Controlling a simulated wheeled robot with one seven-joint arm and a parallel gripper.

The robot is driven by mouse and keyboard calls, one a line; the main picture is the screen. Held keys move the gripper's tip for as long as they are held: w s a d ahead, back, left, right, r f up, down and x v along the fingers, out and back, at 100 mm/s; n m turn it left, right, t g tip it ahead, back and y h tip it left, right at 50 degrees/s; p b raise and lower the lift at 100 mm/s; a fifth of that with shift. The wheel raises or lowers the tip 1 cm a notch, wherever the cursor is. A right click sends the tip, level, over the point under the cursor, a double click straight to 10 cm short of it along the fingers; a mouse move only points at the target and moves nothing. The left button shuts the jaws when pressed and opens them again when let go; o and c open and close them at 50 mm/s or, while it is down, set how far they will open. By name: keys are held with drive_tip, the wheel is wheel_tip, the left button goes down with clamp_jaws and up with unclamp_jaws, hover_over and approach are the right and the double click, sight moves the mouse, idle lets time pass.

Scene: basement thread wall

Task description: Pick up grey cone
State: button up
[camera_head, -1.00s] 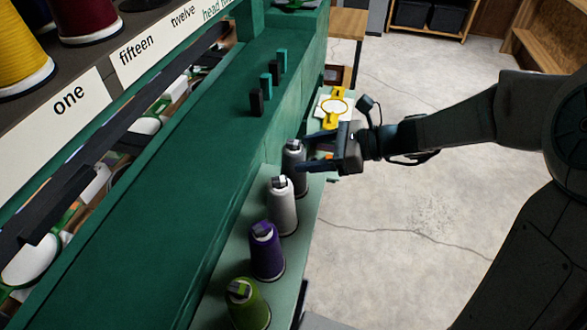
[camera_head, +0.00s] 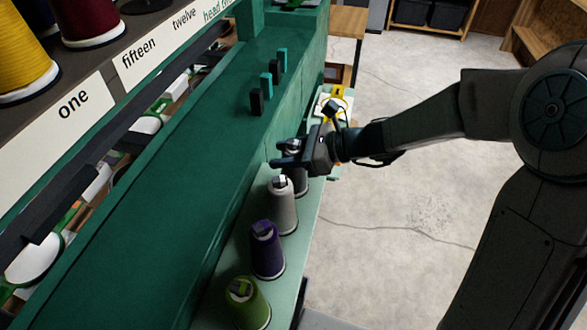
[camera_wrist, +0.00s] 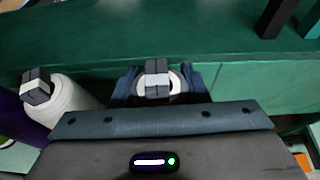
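The grey cone (camera_head: 299,180) stands upright at the far end of a row of thread cones on the narrow green shelf (camera_head: 232,262). My gripper (camera_head: 282,154) is at its upper part and hides much of it in the head view. In the wrist view the grey cone's top (camera_wrist: 158,84) lies between my two fingers, one on each side. The fingers are spread, with small gaps seeming to show beside the cone. The cone's lower part is hidden in the wrist view.
A pale cone (camera_head: 283,208) stands just in front of the grey one, close to my gripper. Purple (camera_head: 267,252) and green (camera_head: 247,303) cones follow nearer. The green wall (camera_head: 185,185) rises along the left, with small pegs (camera_head: 257,102) on its ledge. Open floor lies right.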

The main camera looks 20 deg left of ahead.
sight(289, 141)
drive_tip(key=shift+r, duration=0.15)
drive_tip(key=shift+r, duration=0.9)
drive_tip(key=shift+w+d+r, duration=0.1)
drive_tip(key=shift+d+r, duration=0.05)
drive_tip(key=shift+r, duration=0.45)
drive_tip(key=shift+d+r, duration=0.15)
drive_tip(key=shift+r, duration=0.45)
drive_tip(key=r+v, duration=0.1)
drive_tip(key=v, duration=1.1)
drive_tip(key=shift+r, duration=0.4)
drive_tip(key=shift+w, duration=0.1)
